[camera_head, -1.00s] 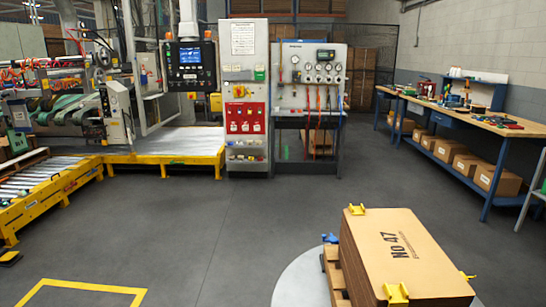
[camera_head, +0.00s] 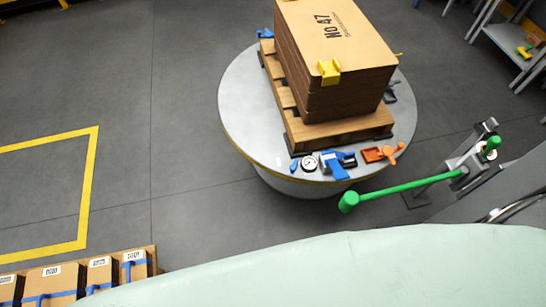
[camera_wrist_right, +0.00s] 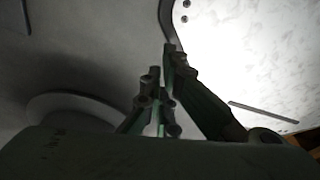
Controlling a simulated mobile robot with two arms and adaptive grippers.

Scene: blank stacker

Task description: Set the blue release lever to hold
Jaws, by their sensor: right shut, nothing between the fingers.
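A round grey turntable (camera_head: 240,110) stands in the upper middle of the head view, with a wooden pallet (camera_head: 335,134) on it. A blue clamp-like part with a handle (camera_head: 338,165) sits on its near rim, beside a small round gauge (camera_head: 310,163) and a small blue piece (camera_head: 294,165). Another blue part (camera_head: 265,34) is at the pallet's far left corner. I cannot tell for certain which is the release lever. My right gripper (camera_wrist_right: 163,100) shows in the right wrist view, its fingers together and empty. My left gripper is not in view.
A cardboard stack (camera_head: 345,30) with yellow clips is on the pallet. An orange handle (camera_head: 385,153) sits right of the blue clamp. A green bar (camera_head: 405,188) reaches from a grey post toward the turntable. Boxes (camera_head: 98,270) stand at lower left. Open floor lies left.

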